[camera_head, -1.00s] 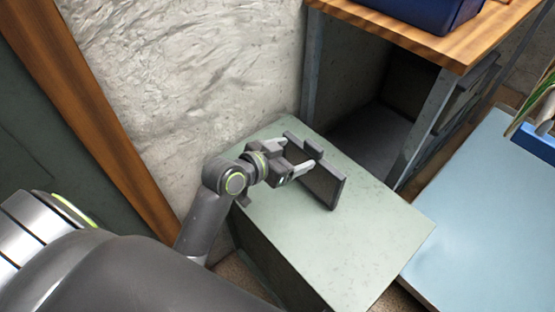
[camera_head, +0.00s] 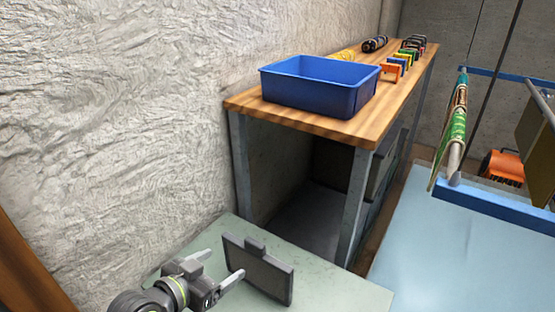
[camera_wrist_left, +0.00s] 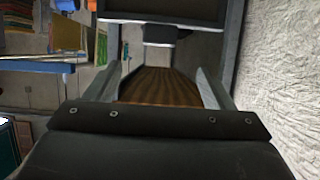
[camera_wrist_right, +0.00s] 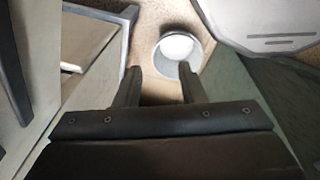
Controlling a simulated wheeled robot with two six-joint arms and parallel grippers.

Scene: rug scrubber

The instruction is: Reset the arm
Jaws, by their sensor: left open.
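My left gripper (camera_head: 218,268) is open, low in the head view, its two fingers spread towards a dark grey flat panel with a small top tab (camera_head: 260,272). The panel stands upright on a pale green cabinet top (camera_head: 345,290). In the left wrist view, the fingers are apart with nothing held between them, and a dark panel edge and tab (camera_wrist_left: 160,35) show beyond the tips. My right gripper (camera_wrist_right: 160,82) shows only in the right wrist view. Its fingers are apart and empty, pointing at a pale round bin (camera_wrist_right: 177,52).
A wooden-topped workbench (camera_head: 240,103) holds a blue tray (camera_head: 310,95) and several small tools. A pale blue table surface (camera_head: 450,255) is at the right, near a blue-barred rack (camera_head: 490,208). A rough wall (camera_head: 110,110) stands at the left.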

